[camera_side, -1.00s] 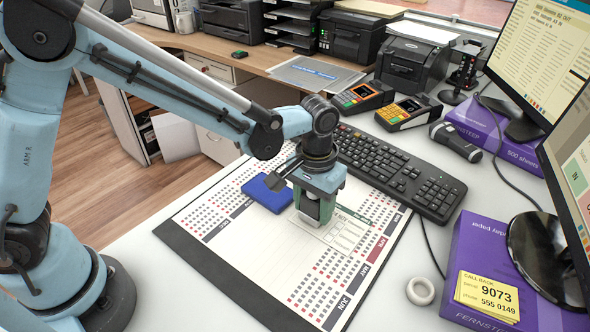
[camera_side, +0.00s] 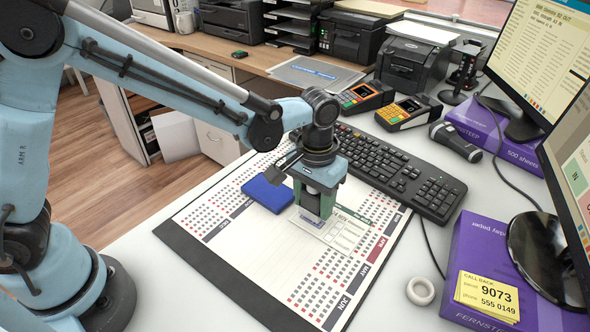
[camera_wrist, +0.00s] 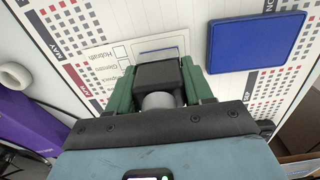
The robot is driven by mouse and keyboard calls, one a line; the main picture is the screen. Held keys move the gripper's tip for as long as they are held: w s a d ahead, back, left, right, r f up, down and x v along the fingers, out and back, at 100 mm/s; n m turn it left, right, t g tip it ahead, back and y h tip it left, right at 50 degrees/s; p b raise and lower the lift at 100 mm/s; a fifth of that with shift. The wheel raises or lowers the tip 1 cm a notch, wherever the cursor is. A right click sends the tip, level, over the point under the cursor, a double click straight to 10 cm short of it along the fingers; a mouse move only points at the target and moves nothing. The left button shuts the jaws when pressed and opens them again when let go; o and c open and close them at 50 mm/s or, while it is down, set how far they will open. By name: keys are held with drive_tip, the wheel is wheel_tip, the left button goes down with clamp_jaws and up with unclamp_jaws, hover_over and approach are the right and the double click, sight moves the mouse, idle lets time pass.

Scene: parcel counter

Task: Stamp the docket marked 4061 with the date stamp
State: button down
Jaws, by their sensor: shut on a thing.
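My gripper (camera_side: 318,203) is shut on the date stamp, a dark block with a grey round part (camera_wrist: 158,78) between green fingers in the wrist view. In the side view it stands low over a white docket (camera_side: 345,236) on the desk mat; the fingers hide most of the stamp. In the wrist view the docket (camera_wrist: 106,60) shows printed names, with a blue-edged patch just beyond the stamp; I cannot tell whether that is print or ink. Its number is not readable. Whether the stamp touches the paper is hidden. A blue pad (camera_side: 268,194) lies left of my gripper; it also shows in the wrist view (camera_wrist: 255,42).
The calendar desk mat (camera_side: 240,285) has clear room in front. A black keyboard (camera_side: 400,172) lies close behind and right.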

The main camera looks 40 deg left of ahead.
drive_tip(key=shift+r, duration=2.15)
